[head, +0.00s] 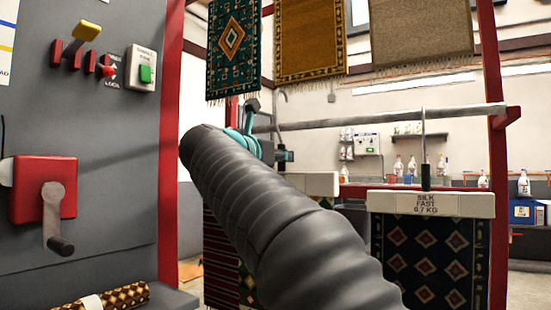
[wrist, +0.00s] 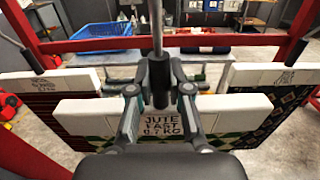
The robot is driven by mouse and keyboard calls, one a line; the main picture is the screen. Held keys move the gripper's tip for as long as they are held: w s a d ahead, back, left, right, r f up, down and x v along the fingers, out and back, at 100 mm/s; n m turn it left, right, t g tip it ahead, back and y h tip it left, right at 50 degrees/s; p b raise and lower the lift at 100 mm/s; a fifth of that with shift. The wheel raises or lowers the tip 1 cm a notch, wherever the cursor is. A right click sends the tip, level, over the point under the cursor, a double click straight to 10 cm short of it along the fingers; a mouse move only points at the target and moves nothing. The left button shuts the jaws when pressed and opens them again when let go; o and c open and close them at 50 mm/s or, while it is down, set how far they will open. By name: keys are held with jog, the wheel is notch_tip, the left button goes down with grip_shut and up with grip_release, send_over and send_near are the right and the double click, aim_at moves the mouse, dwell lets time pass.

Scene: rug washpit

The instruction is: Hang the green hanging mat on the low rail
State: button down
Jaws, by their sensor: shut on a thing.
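My gripper (wrist: 160,88) is shut on the dark grip of an upright hanger stem in the wrist view. Below it is the white header bar (wrist: 85,110) of the held mat, labelled JUTE FAST. Green and white patterned cloth (wrist: 228,144) shows under the bar, so this is the green hanging mat. In the head view my gripper (head: 264,146) is beside the low rail (head: 400,115), partly behind my arm. A curved grey hook (head: 281,108) shows at the rail there; I cannot tell whether it rests on it. Most of the mat is hidden.
A dark diamond-patterned mat (head: 425,255) with a SILK FAST header hangs from the rail at right. A striped mat (head: 220,255) hangs at left. Several rugs (head: 312,40) hang above. A grey panel with a red crank box (head: 44,188) stands close at left.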

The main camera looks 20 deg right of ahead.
jog(key=p+x, duration=0.4)
jog(key=x, duration=0.9)
jog(key=shift+w+d+p, duration=0.2)
jog(key=shift+d+p, duration=0.15)
jog(key=shift+p, duration=0.05)
dwell(1.2)
dwell(0.4)
jog(key=shift+f+b, duration=1.75)
jog(key=shift+f, duration=0.25)
